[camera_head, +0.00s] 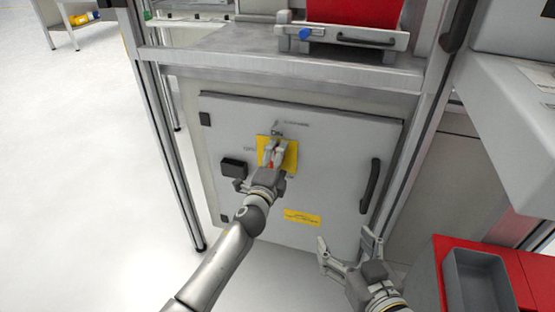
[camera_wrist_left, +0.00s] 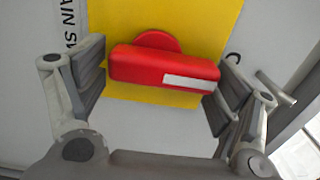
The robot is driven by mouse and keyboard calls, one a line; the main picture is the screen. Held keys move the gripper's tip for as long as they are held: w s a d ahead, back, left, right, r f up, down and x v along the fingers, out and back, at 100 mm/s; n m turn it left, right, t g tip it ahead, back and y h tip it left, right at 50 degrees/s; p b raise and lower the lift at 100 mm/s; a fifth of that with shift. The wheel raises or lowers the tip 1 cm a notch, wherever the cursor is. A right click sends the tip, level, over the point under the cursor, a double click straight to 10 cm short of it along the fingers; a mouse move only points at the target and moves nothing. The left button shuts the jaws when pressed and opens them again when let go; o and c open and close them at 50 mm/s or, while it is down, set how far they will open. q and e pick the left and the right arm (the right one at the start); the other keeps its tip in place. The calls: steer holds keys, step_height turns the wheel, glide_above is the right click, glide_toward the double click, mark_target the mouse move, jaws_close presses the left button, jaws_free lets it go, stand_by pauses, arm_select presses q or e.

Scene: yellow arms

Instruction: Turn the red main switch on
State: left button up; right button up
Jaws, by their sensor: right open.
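The red main switch (camera_wrist_left: 160,66) has a bar-shaped handle with a white stripe, on a yellow plate (camera_wrist_left: 215,20). In the head view the yellow plate (camera_head: 291,152) is on the grey cabinet door, with "ON" printed above it. My left gripper (camera_head: 275,152) is at the switch and hides most of it. In the left wrist view, the left gripper's fingers (camera_wrist_left: 160,85) are at the two ends of the handle, which lies nearly level in that picture. I cannot tell if both fingers press on it. My right gripper (camera_head: 347,248) is open and empty, lower right of the door.
A black door handle (camera_head: 370,186) is on the cabinet's right side, and a small black box (camera_head: 234,168) is left of the switch. A red surface with a grey bin (camera_head: 477,280) is at lower right. The floor at left is clear.

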arm_select(q)
steer(key=shift+o, duration=0.3)
steer(key=v, duration=1.2)
steer(key=shift+r, duration=0.1)
stand_by(0.4)
